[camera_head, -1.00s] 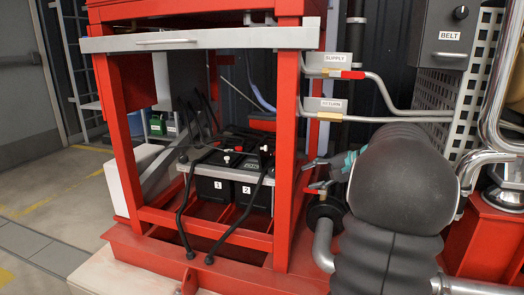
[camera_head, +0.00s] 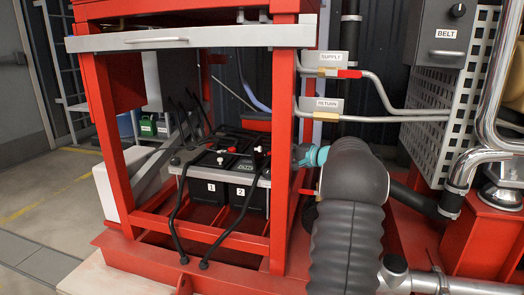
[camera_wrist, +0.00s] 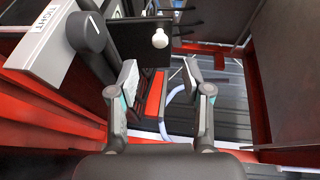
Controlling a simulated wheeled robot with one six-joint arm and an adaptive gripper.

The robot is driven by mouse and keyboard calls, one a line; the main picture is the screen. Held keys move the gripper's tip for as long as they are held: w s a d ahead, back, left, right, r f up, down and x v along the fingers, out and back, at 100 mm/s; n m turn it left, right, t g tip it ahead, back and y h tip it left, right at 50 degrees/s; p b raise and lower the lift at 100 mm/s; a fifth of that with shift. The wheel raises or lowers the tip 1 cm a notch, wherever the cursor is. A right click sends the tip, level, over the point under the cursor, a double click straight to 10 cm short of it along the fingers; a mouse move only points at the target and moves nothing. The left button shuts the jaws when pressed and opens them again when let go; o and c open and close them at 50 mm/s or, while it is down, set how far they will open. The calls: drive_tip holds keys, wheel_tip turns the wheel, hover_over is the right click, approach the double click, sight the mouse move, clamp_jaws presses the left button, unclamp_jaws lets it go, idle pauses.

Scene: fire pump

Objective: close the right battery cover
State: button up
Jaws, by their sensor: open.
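Two black batteries (camera_head: 206,191), numbered 1 and 2, sit low inside the red frame.
The red frame's posts (camera_head: 283,140) and grey drawer front (camera_head: 190,38) bound the battery space. Black cables (camera_head: 170,225) hang in front of the batteries. Supply and return pipes (camera_head: 390,115) run to the right.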

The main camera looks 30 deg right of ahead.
sight(261, 149)
drive_tip(key=x, duration=0.8)
drive_tip(key=shift+w+f, duration=0.1)
drive_tip(key=shift+w, duration=0.1)
drive_tip(key=shift+c, duration=0.3)
clamp_jaws()
